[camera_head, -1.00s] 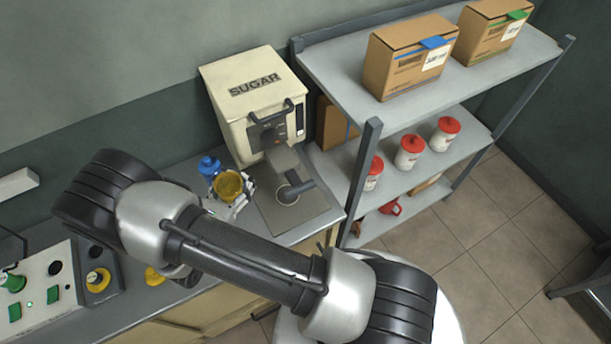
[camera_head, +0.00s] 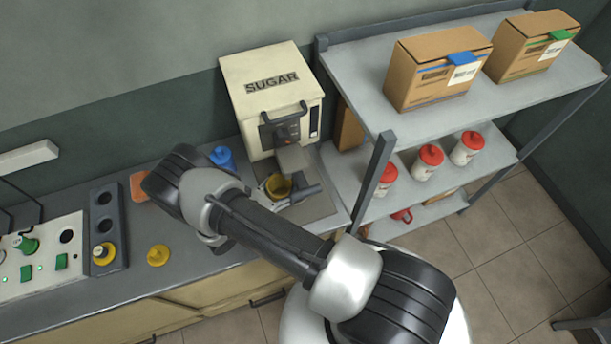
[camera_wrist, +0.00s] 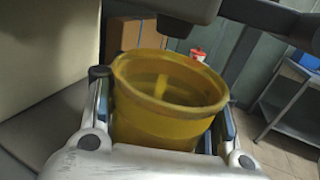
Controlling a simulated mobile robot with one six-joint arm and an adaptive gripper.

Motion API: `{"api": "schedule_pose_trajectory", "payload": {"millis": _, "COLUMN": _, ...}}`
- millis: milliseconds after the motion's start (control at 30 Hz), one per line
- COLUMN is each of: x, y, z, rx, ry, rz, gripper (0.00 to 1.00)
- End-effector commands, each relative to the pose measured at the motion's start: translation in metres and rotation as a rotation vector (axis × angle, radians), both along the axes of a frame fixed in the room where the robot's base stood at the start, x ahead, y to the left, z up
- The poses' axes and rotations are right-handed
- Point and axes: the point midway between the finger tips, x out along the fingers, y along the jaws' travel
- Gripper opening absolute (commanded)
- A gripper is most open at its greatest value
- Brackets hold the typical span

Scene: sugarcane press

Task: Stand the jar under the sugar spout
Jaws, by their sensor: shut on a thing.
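The sugar machine (camera_head: 272,88) is a cream box marked SUGAR, with a dark front panel and a grey spout (camera_head: 293,158) below it. The jar (camera_head: 277,187) is a yellow, open-topped, see-through vessel beneath the spout area in the head view. In the wrist view the jar (camera_wrist: 165,105) stands upright between the two fingers of my gripper (camera_wrist: 160,100), which is shut on it. A dark spout part (camera_wrist: 170,10) hangs above and behind the jar's rim. My arm partly hides the gripper in the head view. I cannot tell whether the jar touches the tray (camera_head: 318,208).
A shelf (camera_head: 430,110) to the right holds cardboard boxes (camera_head: 438,68) and red-lidded jars (camera_head: 427,162). A blue-topped container (camera_head: 222,157) stands left of the machine. A yellow lid (camera_head: 158,255) lies on the counter (camera_head: 190,265), near a control panel (camera_head: 40,255).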

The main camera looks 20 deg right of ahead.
Motion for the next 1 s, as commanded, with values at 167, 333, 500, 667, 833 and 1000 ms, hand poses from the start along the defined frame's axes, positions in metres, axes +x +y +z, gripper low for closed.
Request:
{"api": "schedule_pose_trajectory", "payload": {"millis": 167, "x": 0.011, "y": -0.031, "z": 0.000, "rx": 0.000, "ry": 0.000, "rz": -0.003, "gripper": 0.00}}
{"api": "schedule_pose_trajectory", "payload": {"millis": 333, "x": 0.015, "y": -0.040, "z": 0.000, "rx": 0.000, "ry": -0.001, "rz": 0.000, "gripper": 0.00}}
{"api": "schedule_pose_trajectory", "payload": {"millis": 500, "x": 0.019, "y": -0.050, "z": -0.013, "rx": 0.000, "ry": 0.000, "rz": 0.002, "gripper": 0.00}}
{"api": "schedule_pose_trajectory", "payload": {"millis": 667, "x": 0.018, "y": -0.050, "z": -0.035, "rx": -0.001, "ry": 0.000, "rz": 0.001, "gripper": 0.00}}
{"api": "schedule_pose_trajectory", "payload": {"millis": 833, "x": 0.019, "y": -0.049, "z": -0.035, "rx": -0.001, "ry": -0.001, "rz": 0.001, "gripper": 0.00}}
{"api": "schedule_pose_trajectory", "payload": {"millis": 1000, "x": 0.019, "y": -0.049, "z": -0.037, "rx": -0.001, "ry": -0.001, "rz": 0.001, "gripper": 0.00}}
